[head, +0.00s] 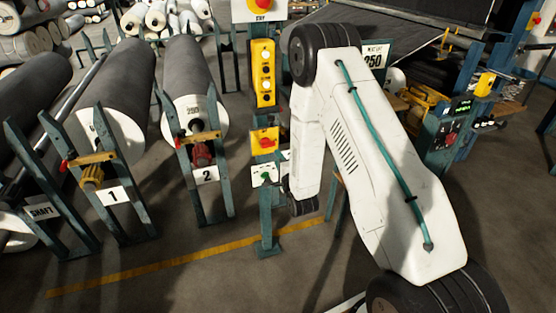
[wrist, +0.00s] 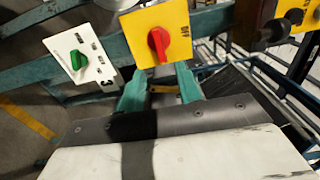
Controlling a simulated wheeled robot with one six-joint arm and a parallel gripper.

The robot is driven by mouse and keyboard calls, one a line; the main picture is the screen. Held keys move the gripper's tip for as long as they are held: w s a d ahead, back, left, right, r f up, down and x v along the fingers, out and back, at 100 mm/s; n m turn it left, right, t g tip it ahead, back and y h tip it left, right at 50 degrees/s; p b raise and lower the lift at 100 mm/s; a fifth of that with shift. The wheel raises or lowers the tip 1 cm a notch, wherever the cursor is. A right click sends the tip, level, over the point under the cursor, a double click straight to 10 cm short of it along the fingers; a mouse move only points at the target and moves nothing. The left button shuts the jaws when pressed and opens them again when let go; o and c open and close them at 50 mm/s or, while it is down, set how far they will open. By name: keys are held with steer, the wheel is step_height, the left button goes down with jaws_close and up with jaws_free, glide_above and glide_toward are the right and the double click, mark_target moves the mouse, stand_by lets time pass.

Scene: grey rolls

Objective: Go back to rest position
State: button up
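My gripper (wrist: 160,88) shows in the wrist view as two teal fingers beyond a black band and white housing. The fingers stand apart with nothing seen held between them. A yellow plate with a red rotary switch (wrist: 158,43) marked OFF lies just beyond the fingertips; I cannot tell if they touch it. A white plate with a green knob (wrist: 79,60) is to its left. In the head view my white arm bends on the right, beside the control post, and hides my gripper. The yellow switch box (head: 265,141) and green-knob plate (head: 265,176) sit on that post.
A yellow button box (head: 263,72) is higher on the post. Grey rolls on teal stands, marked 1 (head: 112,197) and 2 (head: 206,174), are at left. A machine with a yellow-green display (head: 462,107) stands at right. Floor in front is clear, crossed by a yellow line (head: 185,262).

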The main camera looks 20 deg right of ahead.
steer(key=s+f+n+g, duration=0.35)
steer(key=f+g, duration=0.25)
steer(key=f, duration=0.3)
steer(key=s+a+r+n+g+y, duration=0.1)
steer(key=s+r+n+g, duration=0.1)
steer(key=s+n+g, duration=0.3)
steer(key=s+a+r+n+g, duration=0.2)
steer(key=s+r+n, duration=0.3)
steer(key=s+r, duration=1.2)
steer(key=s+a+r+n+g, duration=0.3)
steer(key=s+r+n, duration=0.2)
steer(key=s+r, duration=1.2)
step_height(320, 180, up, 3)
steer(key=shift+s+n+g+y, duration=0.15)
steer(key=shift+n+g+y, duration=0.15)
steer(key=shift+n, duration=0.05)
steer(key=shift+c, duration=0.2)
